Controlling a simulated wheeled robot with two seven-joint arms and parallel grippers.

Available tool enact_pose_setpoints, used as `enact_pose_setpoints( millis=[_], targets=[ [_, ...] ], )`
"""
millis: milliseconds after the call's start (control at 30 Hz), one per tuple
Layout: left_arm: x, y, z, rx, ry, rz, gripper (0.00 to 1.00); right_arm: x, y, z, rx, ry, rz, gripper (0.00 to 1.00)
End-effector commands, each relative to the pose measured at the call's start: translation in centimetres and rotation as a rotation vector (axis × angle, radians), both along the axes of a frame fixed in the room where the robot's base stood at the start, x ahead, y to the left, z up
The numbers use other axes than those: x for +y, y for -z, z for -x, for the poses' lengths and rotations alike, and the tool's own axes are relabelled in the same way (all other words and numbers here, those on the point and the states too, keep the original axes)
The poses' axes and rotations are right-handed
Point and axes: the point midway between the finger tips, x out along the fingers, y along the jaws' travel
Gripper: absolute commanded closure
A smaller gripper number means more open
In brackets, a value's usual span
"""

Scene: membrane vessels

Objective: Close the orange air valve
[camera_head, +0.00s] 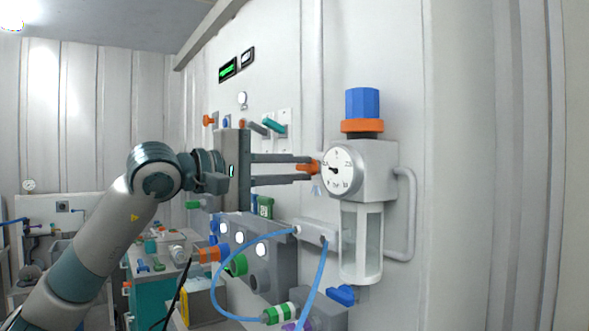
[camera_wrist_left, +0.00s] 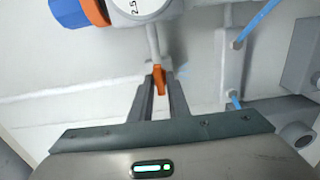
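The orange air valve handle (camera_head: 306,168) sits on the wall pipework just left of the pressure gauge (camera_head: 343,172). It also shows in the left wrist view (camera_wrist_left: 159,80), beneath a grey pipe. My left gripper (camera_head: 303,169) comes in from the left, with one finger above the handle and one below it. In the left wrist view my left gripper (camera_wrist_left: 161,88) has its two fingers apart, with the handle between the tips. I cannot tell whether either finger touches it. My right gripper is not in view.
A blue and orange regulator knob (camera_head: 362,105) stands above the gauge, and a clear filter bowl (camera_head: 361,243) hangs below. A blue hose (camera_head: 219,270) loops below my left gripper. Coloured valves and a grey block (camera_head: 262,262) lie beneath the arm.

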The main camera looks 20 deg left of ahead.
Motion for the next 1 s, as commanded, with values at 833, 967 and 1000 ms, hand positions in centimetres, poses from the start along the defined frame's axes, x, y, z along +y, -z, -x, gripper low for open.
enact_pose_setpoints(
  millis=[833, 967, 1000],
  targets=[
    [3.1, 0.1, 3.7, 0.000, -0.003, 0.003, 0.71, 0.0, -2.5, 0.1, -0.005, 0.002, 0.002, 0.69],
    [4.7, 0.1, 5.8, -0.002, -0.004, 0.003, 0.71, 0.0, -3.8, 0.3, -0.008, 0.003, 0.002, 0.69],
    [5.2, 0.2, 6.4, -0.001, -0.003, 0.002, 0.71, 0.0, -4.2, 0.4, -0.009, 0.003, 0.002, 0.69]
  ],
)
